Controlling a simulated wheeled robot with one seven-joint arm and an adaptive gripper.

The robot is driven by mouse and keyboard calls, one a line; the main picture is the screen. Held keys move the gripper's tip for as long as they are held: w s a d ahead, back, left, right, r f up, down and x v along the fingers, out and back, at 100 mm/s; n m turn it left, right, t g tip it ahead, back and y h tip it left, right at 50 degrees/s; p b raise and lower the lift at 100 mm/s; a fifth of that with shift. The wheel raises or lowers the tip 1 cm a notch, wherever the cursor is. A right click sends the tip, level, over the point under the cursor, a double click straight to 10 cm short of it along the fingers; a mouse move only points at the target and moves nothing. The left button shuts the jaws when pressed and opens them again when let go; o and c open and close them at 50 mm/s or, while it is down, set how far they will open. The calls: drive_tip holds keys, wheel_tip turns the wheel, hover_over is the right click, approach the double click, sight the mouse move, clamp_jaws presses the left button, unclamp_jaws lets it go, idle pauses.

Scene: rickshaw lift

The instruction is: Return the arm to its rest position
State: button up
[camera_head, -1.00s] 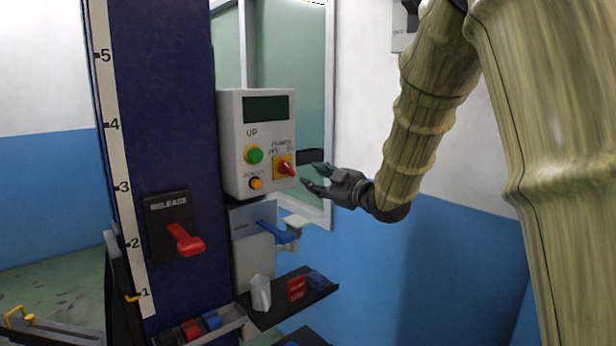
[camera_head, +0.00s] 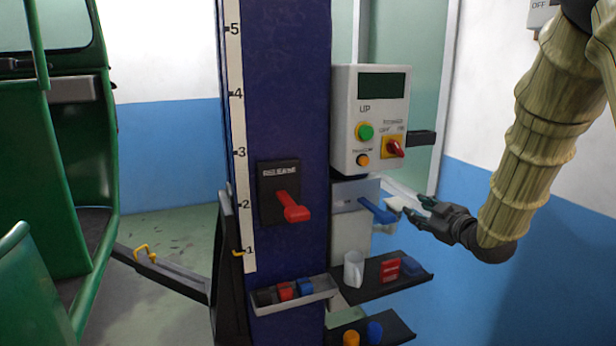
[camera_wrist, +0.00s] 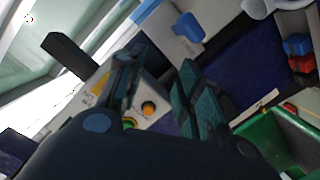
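My gripper (camera_head: 416,207) is at the right in the head view, at the end of my ribbed, straw-coloured arm. Its dark fingers point left, toward the space below the white control box (camera_head: 342,122). The fingertips are close to the blue lever (camera_head: 377,211) and a pale part beside it; I cannot tell whether they touch. In the wrist view, the two fingers (camera_wrist: 160,65) stand apart with nothing held between them. The control box's green and orange buttons show between and behind the fingers there.
A blue column (camera_head: 288,100) with a number scale carries a red release lever (camera_head: 291,207). Dark shelves (camera_head: 385,283) below the gripper hold a white cup (camera_head: 353,269) and red and blue items. A green vehicle (camera_head: 75,180) stands at left. Blue wall lies behind the arm.

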drive_tip(key=s+a+f+m+g+h, duration=0.15)
drive_tip(key=s+f, duration=0.35)
drive_tip(key=f, duration=0.7)
drive_tip(key=s+a+f+m+g+h, duration=0.1)
drive_tip(key=s+f+m+g, duration=0.3)
drive_tip(key=f, duration=0.8)
drive_tip(key=s+a+f+g+h, duration=0.1)
drive_tip(key=s+f, duration=0.6)
drive_tip(key=f, duration=0.5)
drive_tip(key=s+a+f+m+g, duration=0.1)
drive_tip(key=s+f+g, duration=0.2)
drive_tip(key=s+f, duration=0.3)
drive_tip(key=s+a+f+m+g, duration=0.2)
drive_tip(key=s+f, duration=0.4)
drive_tip(key=s, duration=1.1)
drive_tip(key=s+a+f+m+g, duration=0.1)
drive_tip(key=s+f+g, duration=0.3)
drive_tip(key=s+f, duration=0.3)
drive_tip(key=s+h, duration=0.1)
drive_tip(key=s, duration=0.4)
drive_tip(key=shift+s+a, duration=0.2)
drive_tip(key=shift+m, duration=0.25)
